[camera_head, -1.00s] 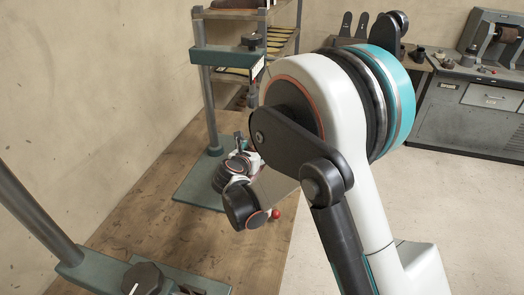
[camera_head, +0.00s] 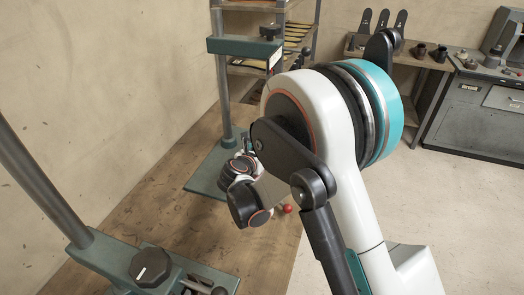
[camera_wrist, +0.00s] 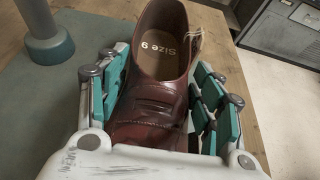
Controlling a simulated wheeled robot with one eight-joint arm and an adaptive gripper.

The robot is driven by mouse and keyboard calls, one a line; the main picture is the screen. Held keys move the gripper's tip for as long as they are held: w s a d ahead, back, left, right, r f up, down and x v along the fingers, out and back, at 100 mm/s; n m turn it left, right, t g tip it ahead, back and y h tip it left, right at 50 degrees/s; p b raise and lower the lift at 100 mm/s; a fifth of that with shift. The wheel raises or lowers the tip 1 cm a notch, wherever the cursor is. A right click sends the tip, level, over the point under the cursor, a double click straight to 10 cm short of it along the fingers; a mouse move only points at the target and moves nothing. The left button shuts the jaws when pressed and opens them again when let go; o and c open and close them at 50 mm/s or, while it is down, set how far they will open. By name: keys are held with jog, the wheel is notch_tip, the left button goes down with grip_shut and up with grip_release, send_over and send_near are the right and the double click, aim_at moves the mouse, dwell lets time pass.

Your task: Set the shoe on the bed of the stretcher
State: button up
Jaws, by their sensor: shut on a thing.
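A dark red leather shoe (camera_wrist: 155,105) marked "Size 9" inside fills the middle of the wrist view, its opening facing the camera. My gripper (camera_wrist: 163,80) is shut on it, with teal-padded fingers along both sides. In the head view the shoe is hidden behind my arm and wrist. A green press-like frame, which looks like the stretcher, stands on the bench with a post (camera_head: 223,90), a crossbar (camera_head: 240,46) and a flat base plate (camera_head: 202,180). Its base plate (camera_wrist: 30,115) and post foot (camera_wrist: 47,45) show left of the shoe in the wrist view.
A second green machine (camera_head: 100,255) with a knob and a post is at the near left of the wooden bench (camera_head: 180,225). A wall runs along the left. A shelf rack (camera_head: 300,40) stands behind. A grey cabinet (camera_head: 470,115) is at far right. Open floor lies right of the bench.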

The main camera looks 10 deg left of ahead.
dwell(0.4)
jog(key=o, duration=1.4)
jog(key=shift+o, duration=0.2)
jog(key=shift+s, duration=0.1)
jog(key=v, duration=1.2)
jog(key=shift+f, duration=0.1)
jog(key=shift+d, duration=0.1)
